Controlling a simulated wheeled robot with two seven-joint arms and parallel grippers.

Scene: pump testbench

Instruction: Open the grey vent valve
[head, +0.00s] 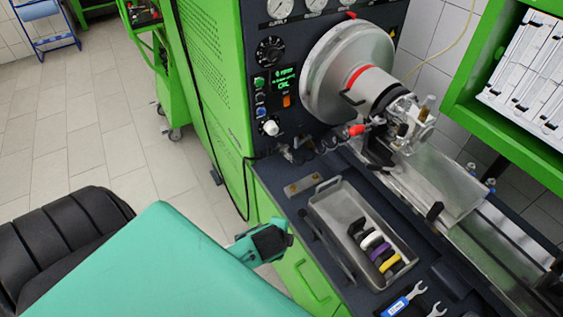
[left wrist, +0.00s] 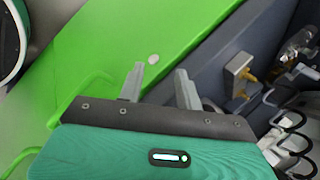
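My left gripper (head: 268,243) is low in the middle of the head view, left of the bench's tray and apart from it. In the left wrist view its two grey fingers (left wrist: 160,83) stand apart with nothing between them, in front of a green panel. A small grey block with brass fittings (left wrist: 240,74) sits right of the fingers on the dark bench; it appears as a flat block (head: 304,185) in the head view. Small grey fittings (head: 297,152) sit below the control panel. I cannot tell which part is the grey vent valve. My right gripper is not in view.
A metal tray (head: 325,205) holds several coloured rings. Wrenches (head: 402,301) lie at the bench front. The green cabinet with its control panel (head: 277,88) and a large round chuck (head: 345,75) stand behind. A green shelf (head: 483,112) is at right.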

